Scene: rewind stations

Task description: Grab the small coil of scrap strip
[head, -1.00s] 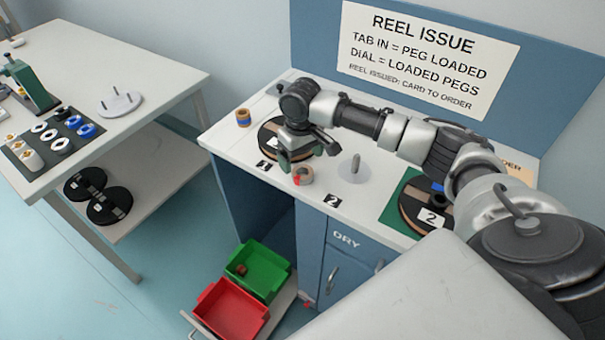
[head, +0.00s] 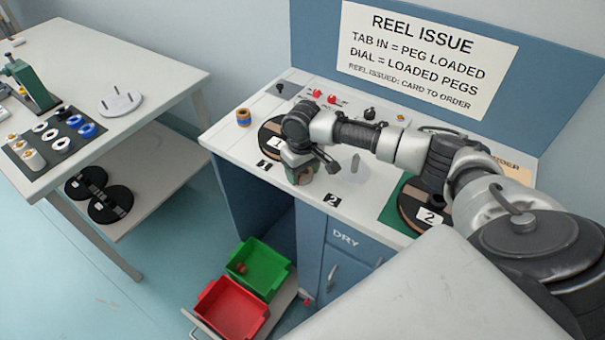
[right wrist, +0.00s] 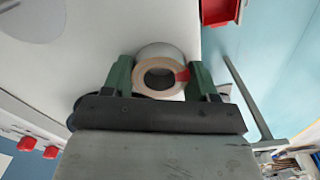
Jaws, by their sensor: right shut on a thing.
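The small coil of scrap strip (right wrist: 140,77) is a pale tan ring with a red mark on its right side. It sits between the two green fingers of my right gripper (right wrist: 161,76) in the right wrist view, and the fingers are shut on it. In the head view my right gripper (head: 303,175) is low at the counter's front, beside the black reel marked 1 (head: 268,138). The gripper largely hides the coil there. I cannot tell whether the coil still touches the counter. My left gripper is not in view.
A clear disc with a peg (head: 354,172) stands just right of the gripper. Reel 2 (head: 408,208) lies farther right on a green mat. A blue-and-tan roll (head: 243,117) stands at the left. Below are an open green bin (head: 272,264) and red bin (head: 232,308).

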